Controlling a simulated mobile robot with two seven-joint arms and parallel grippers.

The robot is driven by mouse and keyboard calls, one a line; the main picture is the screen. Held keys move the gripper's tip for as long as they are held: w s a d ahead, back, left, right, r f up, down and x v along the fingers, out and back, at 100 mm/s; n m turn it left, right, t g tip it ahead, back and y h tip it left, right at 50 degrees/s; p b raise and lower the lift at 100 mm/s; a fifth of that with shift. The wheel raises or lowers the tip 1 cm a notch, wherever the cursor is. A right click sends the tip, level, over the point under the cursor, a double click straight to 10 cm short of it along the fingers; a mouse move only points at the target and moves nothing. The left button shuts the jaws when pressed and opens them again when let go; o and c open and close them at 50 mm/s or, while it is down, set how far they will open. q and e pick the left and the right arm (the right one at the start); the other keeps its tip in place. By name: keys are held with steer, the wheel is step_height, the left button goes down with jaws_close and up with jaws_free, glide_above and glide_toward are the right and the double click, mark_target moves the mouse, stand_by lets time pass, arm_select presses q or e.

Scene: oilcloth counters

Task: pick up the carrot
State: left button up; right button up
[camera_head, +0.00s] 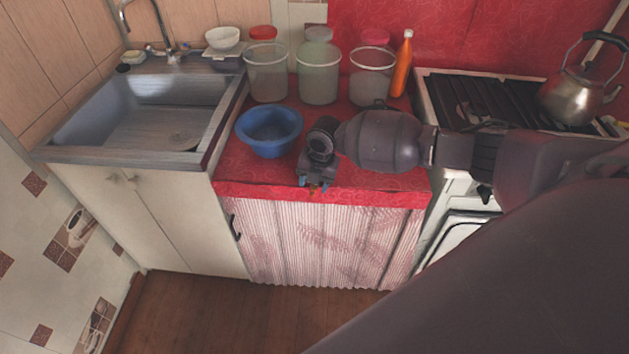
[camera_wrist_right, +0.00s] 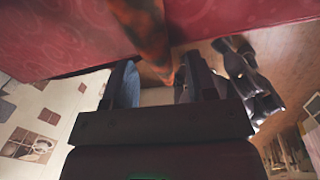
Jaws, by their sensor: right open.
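The carrot (camera_wrist_right: 150,32), orange with dark mottled patches, lies on the red counter top in the right wrist view. Its narrow end points down between the fingers of my right gripper (camera_wrist_right: 161,80). The fingers stand apart on either side of it, and I cannot tell whether either touches it. In the head view my right gripper (camera_head: 314,185) is over the front edge of the red counter. Only a small orange bit of the carrot (camera_head: 313,190) shows there; the gripper hides the rest. My left gripper is in neither view.
A blue bowl (camera_head: 269,129) stands on the counter, left of my right gripper. Several clear containers and an orange bottle (camera_head: 402,66) line the back. The sink (camera_head: 150,110) is at left. The stove with a kettle (camera_head: 574,97) is at right, under my right arm.

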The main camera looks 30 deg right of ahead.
step_height(320, 180, up, 11)
steer(key=s+d+p, duration=0.1)
steer(key=shift+f, duration=0.2)
steer(key=shift+o, duration=0.3)
steer(key=shift+s, duration=0.1)
